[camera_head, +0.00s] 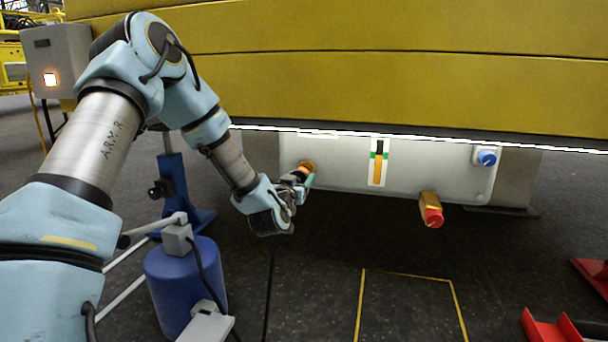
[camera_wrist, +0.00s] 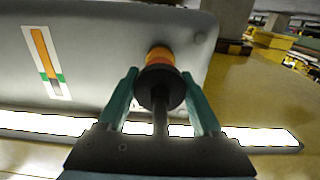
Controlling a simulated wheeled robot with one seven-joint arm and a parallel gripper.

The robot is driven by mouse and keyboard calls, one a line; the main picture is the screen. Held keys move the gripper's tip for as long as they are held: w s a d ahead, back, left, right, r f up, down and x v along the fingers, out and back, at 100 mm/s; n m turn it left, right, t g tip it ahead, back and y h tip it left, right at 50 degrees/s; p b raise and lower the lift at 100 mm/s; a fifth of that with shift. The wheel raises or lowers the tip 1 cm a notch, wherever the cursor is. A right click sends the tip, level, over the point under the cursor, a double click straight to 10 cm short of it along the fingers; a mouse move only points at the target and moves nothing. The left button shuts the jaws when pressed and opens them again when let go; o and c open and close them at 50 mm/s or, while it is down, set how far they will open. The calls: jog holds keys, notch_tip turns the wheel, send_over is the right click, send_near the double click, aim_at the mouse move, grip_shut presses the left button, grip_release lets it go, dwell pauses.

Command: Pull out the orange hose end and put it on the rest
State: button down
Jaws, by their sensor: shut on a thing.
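The orange hose end (camera_head: 307,166) is at the left part of the pale panel (camera_head: 340,180) under the yellow boom. In the wrist view, the orange hose end (camera_wrist: 160,57) meets the panel face, with a black collar (camera_wrist: 161,88) behind it. My gripper (camera_head: 303,179) is at the hose end. In the wrist view, the teal fingers of my gripper (camera_wrist: 160,75) are on both sides of the collar, shut on the hose end. A red V-shaped block (camera_head: 550,330), possibly the rest, lies on the floor at lower right.
A blue cylinder (camera_head: 185,285) and a blue stand (camera_head: 172,190) are at left. The floor inside the yellow lines (camera_head: 405,310) is clear.

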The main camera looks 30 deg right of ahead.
jog(key=shift+v, duration=1.25)
jog(key=shift+f, duration=0.1)
